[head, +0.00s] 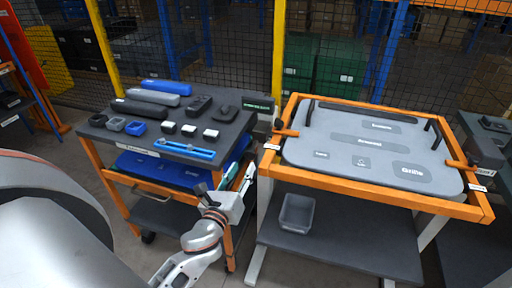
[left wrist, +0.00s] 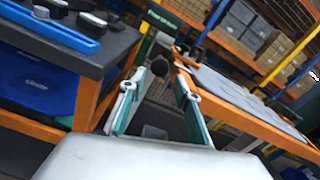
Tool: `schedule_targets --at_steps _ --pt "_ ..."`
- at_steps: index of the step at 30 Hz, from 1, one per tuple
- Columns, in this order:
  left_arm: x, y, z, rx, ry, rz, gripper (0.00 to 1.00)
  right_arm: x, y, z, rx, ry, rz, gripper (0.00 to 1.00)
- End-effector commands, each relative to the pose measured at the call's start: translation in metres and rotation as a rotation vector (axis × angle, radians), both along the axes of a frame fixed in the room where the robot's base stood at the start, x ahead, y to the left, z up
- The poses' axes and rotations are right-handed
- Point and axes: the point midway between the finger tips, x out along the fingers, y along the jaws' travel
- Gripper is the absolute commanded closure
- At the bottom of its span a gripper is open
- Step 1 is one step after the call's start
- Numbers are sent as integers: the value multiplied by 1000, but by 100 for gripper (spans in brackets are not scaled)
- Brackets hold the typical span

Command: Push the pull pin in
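The pull pin appears to be the black round knob (left wrist: 160,66) seen between my left fingertips in the left wrist view. In the head view a small dark knob (head: 277,124) shows by the orange bracket at the left edge of the orange-framed table (head: 345,187). My left gripper (head: 240,174) is open and empty, between the dark-topped trolley and that table. Its two teal-lined fingers (left wrist: 160,80) are spread, and the knob lies beyond their tips, apart from them. How far the pin sticks out cannot be told. My right gripper is not in view.
The trolley (head: 226,142) at left carries several dark, blue and white parts. A dark box with a green display (head: 259,104) stands between trolley and table. A grey bin (head: 297,213) sits on the table's lower shelf. The gap between trolley and table is narrow.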

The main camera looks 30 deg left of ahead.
Motion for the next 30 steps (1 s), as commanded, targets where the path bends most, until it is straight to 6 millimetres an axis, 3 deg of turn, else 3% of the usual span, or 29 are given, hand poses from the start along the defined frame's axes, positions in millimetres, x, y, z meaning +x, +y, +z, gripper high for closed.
schedule_targets --at_steps 16,29,30 --pt "66 17 2 19 0 2 68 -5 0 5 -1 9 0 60" --pt "76 19 1 18 2 2 68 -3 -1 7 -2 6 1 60" --pt "76 19 1 17 1 2 78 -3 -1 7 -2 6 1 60"
